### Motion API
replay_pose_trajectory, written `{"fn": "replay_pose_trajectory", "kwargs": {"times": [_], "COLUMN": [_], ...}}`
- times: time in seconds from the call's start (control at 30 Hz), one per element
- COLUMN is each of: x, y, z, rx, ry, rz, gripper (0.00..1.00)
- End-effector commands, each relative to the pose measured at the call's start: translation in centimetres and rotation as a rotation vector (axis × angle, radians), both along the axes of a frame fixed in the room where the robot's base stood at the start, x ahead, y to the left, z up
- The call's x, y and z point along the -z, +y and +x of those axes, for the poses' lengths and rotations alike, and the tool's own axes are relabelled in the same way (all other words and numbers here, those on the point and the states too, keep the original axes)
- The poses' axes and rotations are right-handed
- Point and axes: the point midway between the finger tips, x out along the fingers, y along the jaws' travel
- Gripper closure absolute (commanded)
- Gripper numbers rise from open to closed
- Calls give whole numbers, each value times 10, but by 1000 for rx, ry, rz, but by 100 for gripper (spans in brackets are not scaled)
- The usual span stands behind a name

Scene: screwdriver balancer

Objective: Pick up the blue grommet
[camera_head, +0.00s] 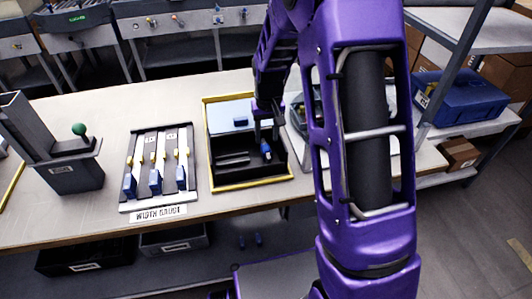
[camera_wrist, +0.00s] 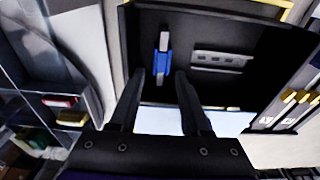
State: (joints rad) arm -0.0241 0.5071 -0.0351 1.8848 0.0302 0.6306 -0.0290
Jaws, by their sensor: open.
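A small blue piece with pale ends, likely the blue grommet (camera_head: 266,151), lies on the dark floor of a yellow-rimmed black tray (camera_head: 237,187). In the wrist view, this blue piece (camera_wrist: 162,62) lies lengthwise between and just beyond my fingertips. My gripper (camera_head: 265,132) hangs over the right part of the tray with its fingers pointing down. In the wrist view, my gripper (camera_wrist: 160,76) is open and holds nothing. Gaps show between the blue piece and both fingers. A second small blue block (camera_head: 240,121) sits on the pale rear area of the tray.
Dark slotted parts (camera_head: 233,159) lie left of the blue piece. A rack (camera_head: 157,165) with blue and yellow parts stands left of the tray. A dark holder with a green ball (camera_head: 79,130) stands farther left. The tray walls are close to my gripper. A blue case (camera_head: 460,97) sits on the right shelf.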

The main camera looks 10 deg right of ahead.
Motion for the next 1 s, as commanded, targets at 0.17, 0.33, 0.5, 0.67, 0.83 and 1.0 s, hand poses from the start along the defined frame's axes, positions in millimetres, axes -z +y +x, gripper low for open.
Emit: {"fn": "replay_pose_trajectory", "kwargs": {"times": [0.17,0.33,0.5,0.67,0.83,1.0], "x": [11,37,56,58,58,58], "y": [0,2,2,2,2,2], "z": [0,-1,2,2,2,2], "rx": [0,0,0,0,0,0], "ry": [1,3,0,-2,-2,-1], "rz": [0,0,0,0,0,0], "gripper": [52,52,52,52,62,92]}}
